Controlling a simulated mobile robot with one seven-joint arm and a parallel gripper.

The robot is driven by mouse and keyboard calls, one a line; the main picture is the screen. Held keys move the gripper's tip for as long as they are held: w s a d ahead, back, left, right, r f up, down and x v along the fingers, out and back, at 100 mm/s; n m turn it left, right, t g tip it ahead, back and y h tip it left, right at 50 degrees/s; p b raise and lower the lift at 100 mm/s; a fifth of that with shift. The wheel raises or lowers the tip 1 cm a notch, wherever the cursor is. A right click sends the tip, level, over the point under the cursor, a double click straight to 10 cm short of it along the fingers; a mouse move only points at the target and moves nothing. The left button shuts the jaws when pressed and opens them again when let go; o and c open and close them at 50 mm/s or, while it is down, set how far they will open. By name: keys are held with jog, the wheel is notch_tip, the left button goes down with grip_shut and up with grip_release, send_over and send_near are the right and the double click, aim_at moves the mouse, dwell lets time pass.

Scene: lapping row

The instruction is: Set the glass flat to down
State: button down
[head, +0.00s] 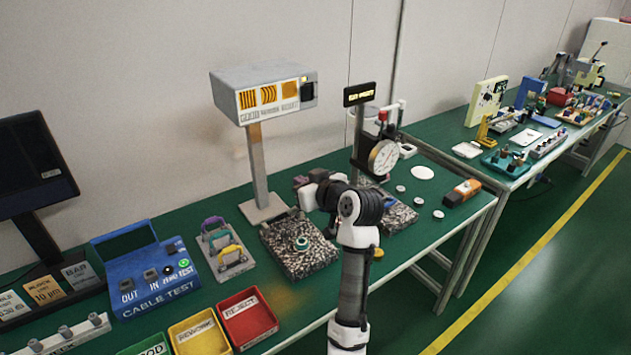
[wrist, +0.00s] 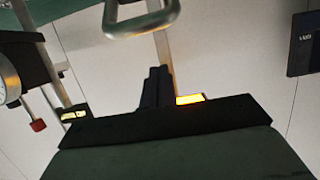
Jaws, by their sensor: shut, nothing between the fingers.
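I cannot identify the glass flat for certain. A small round piece with a green rim (head: 301,243) sits on the left granite plate (head: 290,262) in the head view; I cannot tell whether it is the flat. In the wrist view, my gripper (wrist: 158,88) shows as dark fingers close together, shut and empty. A grey metal loop (wrist: 140,20) stands beyond the fingertips, apart from them. In the head view my arm hides the fingertips, above the bench between the two granite plates.
A light box (head: 265,90) on a post stands behind the left plate. A dial gauge (head: 384,158) stands over the right granite plate (head: 398,216). Red (head: 248,318) and yellow (head: 200,335) bins and a blue cable tester (head: 150,280) are at left. Small discs lie at right.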

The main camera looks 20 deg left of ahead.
jog(key=shift+s+d+f+p, duration=0.2)
jog(key=shift+d+f, duration=0.05)
jog(key=shift+f, duration=0.3)
jog(key=shift+s+d+f+p, duration=0.2)
jog(key=shift+s+d+f, duration=0.1)
jog(key=shift+f, duration=0.3)
jog(key=shift+s+d+f+p, duration=0.15)
jog(key=shift+d+f+p, duration=0.1)
jog(key=shift+f, duration=0.3)
jog(key=shift+f, duration=0.1)
jog(key=s+d+f+t+y+b, duration=0.1)
jog(key=f+b, duration=0.3)
jog(key=b, duration=0.4)
jog(key=s+d+f+t+y+b, duration=0.1)
jog(key=s+d+f+b, duration=0.1)
jog(key=f+b, duration=0.3)
jog(key=s+d+f+t+y+b, duration=0.1)
jog(key=f+b, duration=0.4)
jog(key=b, duration=0.7)
jog(key=shift+s+d+f+y, duration=0.1)
jog(key=shift+s+d+y, duration=0.15)
jog(key=shift+d, duration=0.4)
jog(key=shift+s+d+y, duration=0.15)
jog(key=shift+s+d, duration=0.15)
jog(key=shift+d, duration=0.35)
jog(key=shift+s+d+f+b, duration=0.1)
jog(key=shift+f+b, duration=0.75)
jog(key=shift+b, duration=0.05)
jog(key=shift+f, duration=0.1)
